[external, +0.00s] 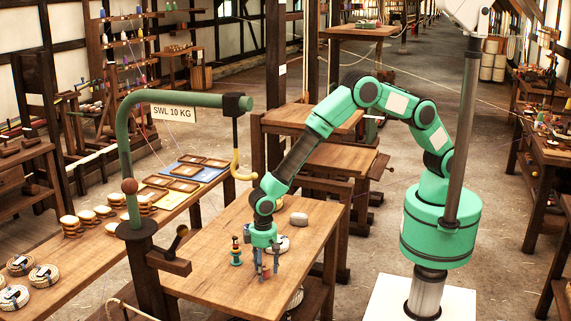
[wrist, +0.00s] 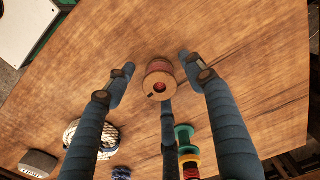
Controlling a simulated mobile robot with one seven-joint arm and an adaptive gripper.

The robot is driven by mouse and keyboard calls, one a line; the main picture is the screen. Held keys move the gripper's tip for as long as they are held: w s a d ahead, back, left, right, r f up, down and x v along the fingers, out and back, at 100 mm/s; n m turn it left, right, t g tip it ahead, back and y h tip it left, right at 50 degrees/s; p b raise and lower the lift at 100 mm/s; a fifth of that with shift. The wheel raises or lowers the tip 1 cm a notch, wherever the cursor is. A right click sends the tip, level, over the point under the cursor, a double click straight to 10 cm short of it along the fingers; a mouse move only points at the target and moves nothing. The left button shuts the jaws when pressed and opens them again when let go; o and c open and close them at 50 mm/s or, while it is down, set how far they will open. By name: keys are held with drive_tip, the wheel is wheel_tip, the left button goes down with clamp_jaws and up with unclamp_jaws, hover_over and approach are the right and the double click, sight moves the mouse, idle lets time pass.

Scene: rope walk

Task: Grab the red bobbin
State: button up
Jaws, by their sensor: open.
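The red bobbin (wrist: 159,82), a red winding between pale wooden flanges, stands on the wooden table in the wrist view. It lies between the spread blue fingers of my gripper (wrist: 155,65), with visible gaps to the left and right fingers. A further finger shows directly below it in the picture; whether it touches the bobbin I cannot tell. In the external view my gripper (external: 266,268) points down low over the table (external: 206,271), and its fingers mostly hide the bobbin.
A green bobbin (wrist: 184,136) stands close by, with yellow and red windings near it. A rope coil (wrist: 92,139) and a grey block (wrist: 38,163) lie to the left. A crane post (external: 128,180) with a yellow hook (external: 236,166) rises beside the table.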

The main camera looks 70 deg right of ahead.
drive_tip(key=c, duration=1.1)
drive_tip(key=shift+r, duration=0.15)
drive_tip(key=shift+r, duration=0.5)
drive_tip(key=shift+s+d+r+p, duration=0.15)
drive_tip(key=shift+r+p, duration=0.15)
drive_tip(key=shift+r, duration=0.35)
drive_tip(key=shift+s+d+r+p, duration=0.1)
drive_tip(key=shift+r+p, duration=0.15)
drive_tip(key=shift+r, duration=0.35)
drive_tip(key=s+d, duration=0.3)
drive_tip(key=s+d+p, duration=0.1)
drive_tip(key=s+d, duration=0.3)
drive_tip(key=s+d+r+p, duration=0.1)
drive_tip(key=s+d, duration=0.2)
drive_tip(key=s, duration=0.1)
drive_tip(key=shift+s+d+r, duration=0.1)
drive_tip(key=shift+s+d, duration=0.05)
